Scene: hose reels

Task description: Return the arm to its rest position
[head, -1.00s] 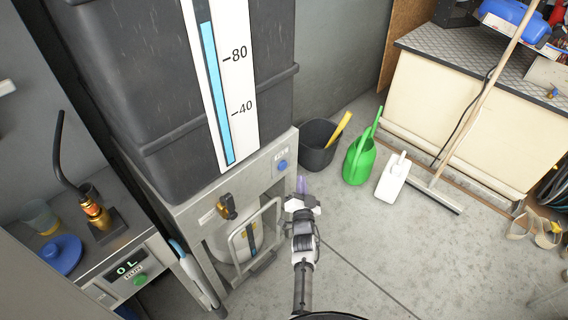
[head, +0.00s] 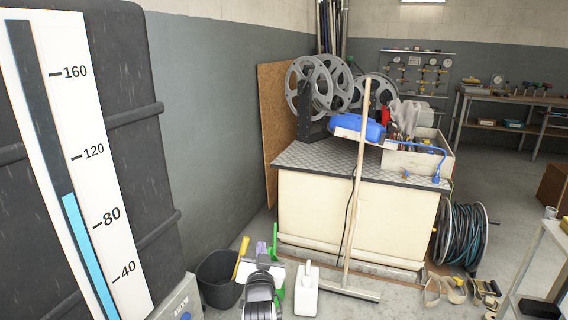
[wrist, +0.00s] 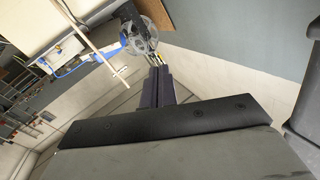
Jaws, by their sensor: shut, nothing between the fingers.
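My gripper (head: 262,250) shows at the lower middle of the head view, its purple fingers pointing up and away from me. In the wrist view its two dark fingers (wrist: 158,87) lie together and hold nothing. The gripper stands in front of the green can (head: 276,285), which it mostly hides. It is beside the white jug (head: 305,292) and the dark bucket (head: 218,280), and I cannot tell its exact distance from them.
A dark tank (head: 140,190) with a level scale stands at the left. A cream bench (head: 330,220) carries metal reels (head: 308,85) and a blue device (head: 357,128). A broom (head: 355,190) leans on it. A hose reel (head: 463,235) stands at its right. Grey floor is open beyond.

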